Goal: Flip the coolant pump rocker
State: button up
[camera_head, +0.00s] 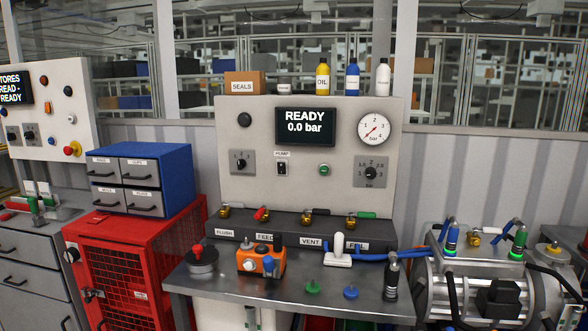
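The coolant pump rocker (282,169) is a small dark switch on the light grey control panel (330,190). A small label reading PUMP (282,154) is just above it. The rocker is too small to tell which way it is tipped. The panel's display (306,127) reads READY 0.0 bar. A round gauge (374,127) is at the panel's upper right. My gripper is not in this view.
A selector knob (241,162) is left of the rocker; a green button (324,170) and pressure dial (371,172) are right. Labelled valves (265,214) line the bench below. An orange control box (262,262) and black cylinder (391,281) stand in front.

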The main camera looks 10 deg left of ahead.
aim_at(281, 165)
jog(key=z, duration=0.55)
jog(key=k, duration=0.75)
jog(key=u, duration=1.1)
jog(key=i, duration=0.5)
jog(key=z, duration=0.05)
